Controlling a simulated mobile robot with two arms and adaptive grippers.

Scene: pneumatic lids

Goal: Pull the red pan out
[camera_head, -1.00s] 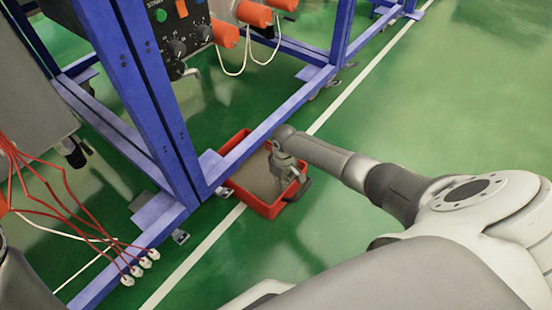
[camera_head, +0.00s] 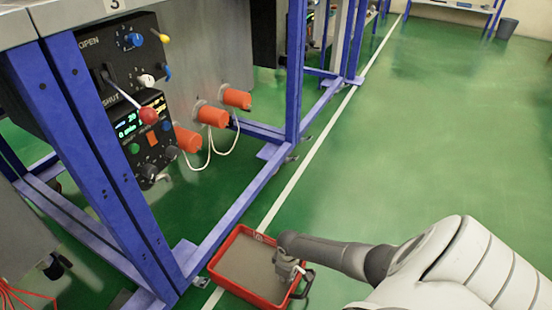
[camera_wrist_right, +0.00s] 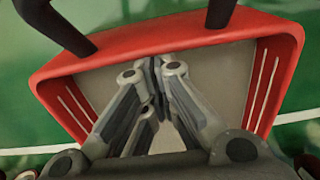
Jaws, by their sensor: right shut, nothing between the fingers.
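The red pan (camera_head: 224,247) is a shallow tray with a grey inside, on the green floor beside the blue frame's low beam. My left gripper is not in view.
The blue frame's low beam (camera_head: 240,203) runs along the pan's left side. Above it are a black control panel (camera_head: 140,105) with knobs and several orange cylinders (camera_head: 212,116) with white cables. The green floor (camera_head: 430,150) to the right is clear.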

